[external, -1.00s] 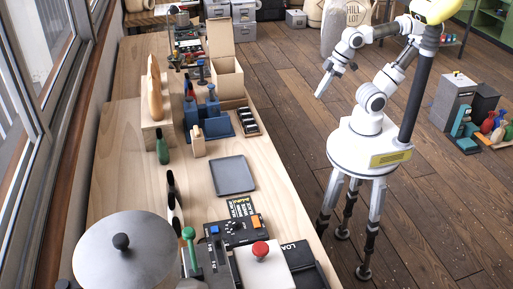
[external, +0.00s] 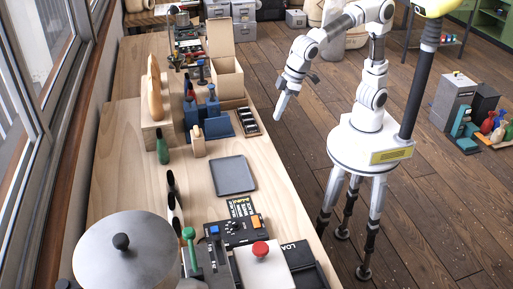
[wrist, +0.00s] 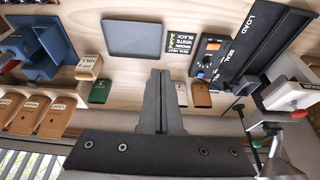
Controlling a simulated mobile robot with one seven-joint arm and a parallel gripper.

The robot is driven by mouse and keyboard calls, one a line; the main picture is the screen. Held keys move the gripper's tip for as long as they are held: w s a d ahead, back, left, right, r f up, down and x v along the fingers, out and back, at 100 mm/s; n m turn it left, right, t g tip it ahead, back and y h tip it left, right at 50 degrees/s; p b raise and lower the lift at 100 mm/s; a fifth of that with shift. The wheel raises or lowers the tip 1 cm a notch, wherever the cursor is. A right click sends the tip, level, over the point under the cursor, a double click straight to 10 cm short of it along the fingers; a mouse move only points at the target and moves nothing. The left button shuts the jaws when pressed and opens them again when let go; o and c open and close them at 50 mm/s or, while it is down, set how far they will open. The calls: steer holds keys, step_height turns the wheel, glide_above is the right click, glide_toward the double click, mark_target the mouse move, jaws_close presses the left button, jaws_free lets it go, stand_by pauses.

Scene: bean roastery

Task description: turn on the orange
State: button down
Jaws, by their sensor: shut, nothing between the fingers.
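A black control box (external: 236,230) lies on the bench near its front, with an orange switch (external: 254,221), a round dial and a blue switch (external: 215,231). In the wrist view the orange switch (wrist: 213,45) shows on the box at upper right, with the blue switch (wrist: 201,75) below it. I cannot tell the switch positions. My gripper (external: 277,117) is shut and empty, pointing down beside the bench's right edge, well apart from the box. Its fingers (wrist: 160,76) show together in the wrist view.
A grey tray (external: 233,175) and a printed card (external: 242,206) lie behind the box. A sealer with a red knob (external: 261,249) and a large round metal lid (external: 126,251) stand near the front. An open cardboard box (external: 225,80) and blue containers are farther back.

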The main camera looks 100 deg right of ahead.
steer(key=w+a+f, duration=0.4)
steer(key=w+a, duration=0.2)
steer(key=a, duration=0.3)
steer(key=p, duration=0.1)
glide_above(254, 217)
steer(key=s+a, duration=0.2)
steer(key=s, duration=0.2)
step_height(254, 217, down, 8)
steer(key=shift+d+r+g+h, duration=0.15)
steer(key=shift+d+g+h, duration=0.1)
steer(key=shift+g+h, duration=0.05)
steer(key=shift+w, duration=0.1)
steer(key=x, duration=0.8)
steer(key=s+x, duration=0.1)
steer(key=x, duration=0.3)
steer(key=shift+w+d+f+p, duration=0.15)
steer(key=shift+d+f+p, duration=0.05)
steer(key=shift+f+p, duration=0.2)
steer(key=shift+d+f, duration=0.1)
steer(key=shift+f, duration=0.55)
